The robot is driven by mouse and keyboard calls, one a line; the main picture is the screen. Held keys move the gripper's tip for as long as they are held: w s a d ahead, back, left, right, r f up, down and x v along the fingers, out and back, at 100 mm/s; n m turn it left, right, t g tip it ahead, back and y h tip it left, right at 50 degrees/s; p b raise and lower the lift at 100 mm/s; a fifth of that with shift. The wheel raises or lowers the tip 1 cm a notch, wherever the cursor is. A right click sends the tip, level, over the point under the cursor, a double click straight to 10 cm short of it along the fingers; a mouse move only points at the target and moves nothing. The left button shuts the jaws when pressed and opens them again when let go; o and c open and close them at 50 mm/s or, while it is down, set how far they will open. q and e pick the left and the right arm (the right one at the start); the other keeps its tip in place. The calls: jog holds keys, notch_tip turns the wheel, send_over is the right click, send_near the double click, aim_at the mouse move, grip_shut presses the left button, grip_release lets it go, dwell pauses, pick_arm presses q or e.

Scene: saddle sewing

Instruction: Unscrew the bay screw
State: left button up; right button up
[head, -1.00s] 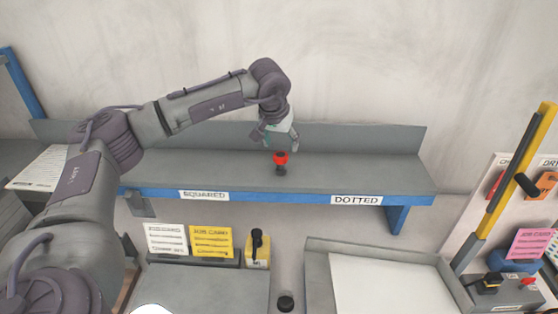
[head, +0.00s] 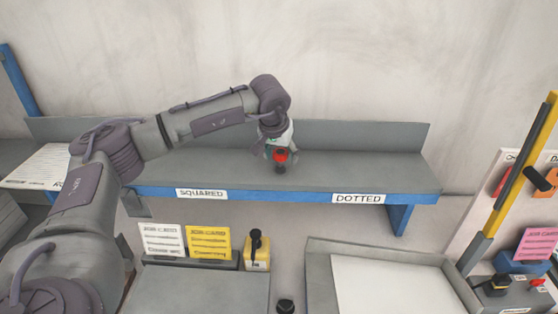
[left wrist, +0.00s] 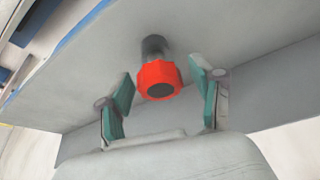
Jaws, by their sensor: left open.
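The bay screw, with a red faceted head (head: 281,156) on a dark post, stands upright on the grey shelf (head: 350,174) between the SQUARED and DOTTED labels. In the left wrist view its red head (left wrist: 159,80) shows close up, with a dark round centre. My left gripper (head: 276,146) is right behind and above the screw head in the head view. In the left wrist view its two green-padded fingers (left wrist: 162,100) are spread on both sides of the red head, with a gap on each side. My right gripper is not in view.
The SQUARED label (head: 202,194) and DOTTED label (head: 358,198) are on the shelf's blue front edge. Below stand job cards (head: 209,242), a yellow block with a black knob (head: 257,252) and a white-topped tray (head: 312,270). The shelf beside the screw is clear.

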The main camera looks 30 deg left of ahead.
pick_arm(q)
jog(key=c, duration=1.2)
jog(key=n+y, duration=0.1)
jog(key=n, duration=0.2)
jog(key=shift+g, duration=0.3)
jog(key=shift+n+g+y, duration=0.4)
jog(key=shift+n+y, duration=0.2)
jog(key=shift+n, duration=1.3)
